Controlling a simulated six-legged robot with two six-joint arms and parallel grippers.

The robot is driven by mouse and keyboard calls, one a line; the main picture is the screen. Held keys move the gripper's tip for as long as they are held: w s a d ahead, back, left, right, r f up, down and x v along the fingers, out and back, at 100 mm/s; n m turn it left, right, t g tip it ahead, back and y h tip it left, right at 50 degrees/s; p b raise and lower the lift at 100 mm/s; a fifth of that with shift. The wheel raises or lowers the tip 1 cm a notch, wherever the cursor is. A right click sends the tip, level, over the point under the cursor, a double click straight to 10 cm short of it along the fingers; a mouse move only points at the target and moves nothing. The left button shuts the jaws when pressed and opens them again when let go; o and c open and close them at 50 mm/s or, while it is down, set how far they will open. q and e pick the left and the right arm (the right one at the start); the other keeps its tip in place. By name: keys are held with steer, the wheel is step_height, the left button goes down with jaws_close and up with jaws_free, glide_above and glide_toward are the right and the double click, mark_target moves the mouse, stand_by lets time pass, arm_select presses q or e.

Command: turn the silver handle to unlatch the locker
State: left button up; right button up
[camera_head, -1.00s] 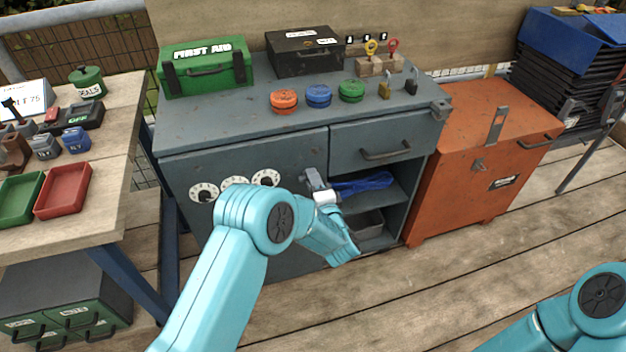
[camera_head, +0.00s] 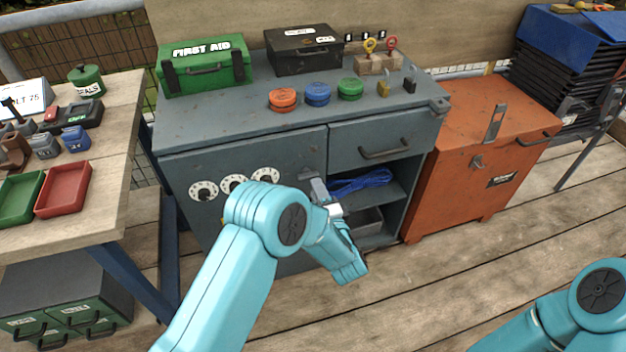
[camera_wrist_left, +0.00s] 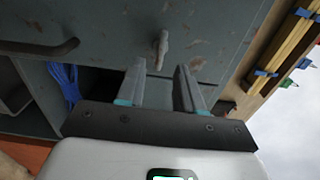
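The locker door (camera_head: 225,205) is the grey left front of the workbench cabinet, with three white dials (camera_head: 233,184) on it, and looks closed. In the left wrist view, the silver handle (camera_wrist_left: 161,48) stands out from the grey door, a little beyond the gap between my fingertips. My left gripper (camera_head: 318,186) is in front of the door's right edge in the head view. In the wrist view its two fingers (camera_wrist_left: 158,80) are apart with nothing between them. In the head view I cannot make out the handle clearly near the gripper. My right gripper is out of view.
A drawer (camera_head: 380,140) and an open shelf with a blue cable (camera_head: 362,182) lie right of the door. An orange chest (camera_head: 470,150) stands further right. A wooden table (camera_head: 120,150) with trays is at left. The plank floor in front is clear.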

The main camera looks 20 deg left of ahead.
arm_select(q)
steer(key=v, duration=1.1)
steer(key=shift+p, duration=0.4)
steer(key=shift+s+d, duration=0.1)
